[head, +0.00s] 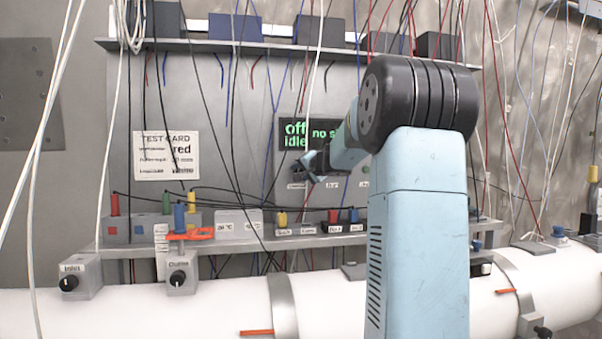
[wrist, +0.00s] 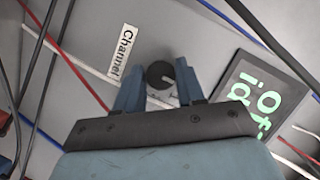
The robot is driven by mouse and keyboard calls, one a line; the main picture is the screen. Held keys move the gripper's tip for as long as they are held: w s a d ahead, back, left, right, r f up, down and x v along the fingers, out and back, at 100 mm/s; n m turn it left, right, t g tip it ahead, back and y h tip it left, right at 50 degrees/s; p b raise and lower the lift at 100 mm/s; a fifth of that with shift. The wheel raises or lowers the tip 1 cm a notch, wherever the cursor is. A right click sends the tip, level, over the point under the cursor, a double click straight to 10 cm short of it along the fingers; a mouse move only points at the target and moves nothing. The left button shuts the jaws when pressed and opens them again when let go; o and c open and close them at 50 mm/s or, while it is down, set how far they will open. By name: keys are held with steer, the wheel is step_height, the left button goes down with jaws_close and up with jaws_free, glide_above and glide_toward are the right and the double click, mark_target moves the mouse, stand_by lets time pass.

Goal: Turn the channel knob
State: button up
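The channel knob (wrist: 160,74) is dark and round with a white pointer line. It sits on the grey panel beside a white label reading "Channel" (wrist: 122,52) in the wrist view. My gripper (wrist: 158,70) is open, with one blue finger on each side of the knob and a small gap showing. I cannot tell how far the fingertips are from the panel. In the head view my gripper (head: 310,165) is at the back panel below the display, and I cannot make out the knob there. The display (head: 302,133) shows green text, "off" and "idle", partly hidden by my arm.
Red, blue, black and white wires hang across the panel. A test card (head: 166,155) is on the panel at left. A shelf (head: 300,240) with small boxes and coloured plugs runs below. A white pipe (head: 200,312) with other knobs lies in front.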

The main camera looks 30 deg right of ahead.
steer(key=c, duration=0.6)
steer(key=shift+f+m, duration=0.1)
steer(key=shift+m, duration=0.2)
steer(key=shift+f+m+t+h, duration=0.2)
steer(key=shift+m+t, duration=0.7)
steer(key=shift+m, duration=1.6)
steer(key=shift+f+m+t+h, duration=0.15)
steer(key=shift+m+t, duration=0.75)
steer(key=shift+m, duration=1.6)
steer(key=shift+f+m+t+h, duration=0.15)
steer(key=shift+m+t, duration=0.75)
steer(key=shift+m, duration=1.6)
